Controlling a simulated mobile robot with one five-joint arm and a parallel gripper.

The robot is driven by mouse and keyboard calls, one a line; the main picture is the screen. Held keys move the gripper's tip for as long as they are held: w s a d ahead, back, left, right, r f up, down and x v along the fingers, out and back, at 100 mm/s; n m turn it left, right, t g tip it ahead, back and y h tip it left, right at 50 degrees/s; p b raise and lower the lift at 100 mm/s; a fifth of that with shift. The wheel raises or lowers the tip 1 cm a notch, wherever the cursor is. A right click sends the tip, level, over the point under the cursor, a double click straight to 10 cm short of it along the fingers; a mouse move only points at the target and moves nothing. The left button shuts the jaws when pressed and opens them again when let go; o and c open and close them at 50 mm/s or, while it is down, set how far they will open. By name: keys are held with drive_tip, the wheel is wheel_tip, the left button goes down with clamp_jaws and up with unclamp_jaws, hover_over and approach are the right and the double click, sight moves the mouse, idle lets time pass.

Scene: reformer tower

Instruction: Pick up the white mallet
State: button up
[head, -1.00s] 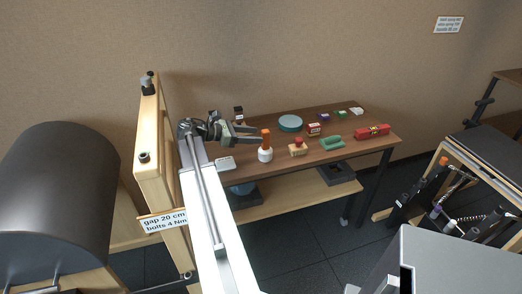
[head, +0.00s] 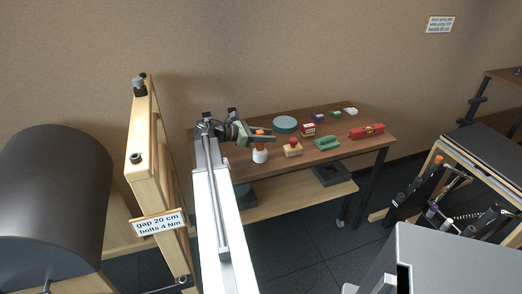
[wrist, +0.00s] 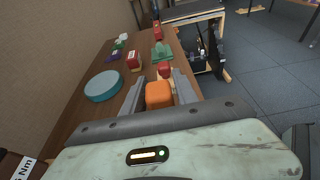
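The white mallet (head: 260,156) stands upright on the brown bench, white head down and orange handle up. In the wrist view its orange handle (wrist: 159,95) shows end-on between my fingers; its white head is hidden there. My gripper (head: 266,135) is at the handle's height, above the white head. In the wrist view my gripper (wrist: 158,88) is open, with one finger on each side of the handle and narrow gaps showing. I see no firm contact.
On the bench (head: 327,153) are a teal disc (head: 285,124), a red-topped wooden block (head: 293,149), a green tool (head: 327,143), a red level (head: 366,131) and small boxes. A wooden frame (head: 145,165) stands left of my arm.

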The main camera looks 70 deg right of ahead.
clamp_jaws()
idle(1.2)
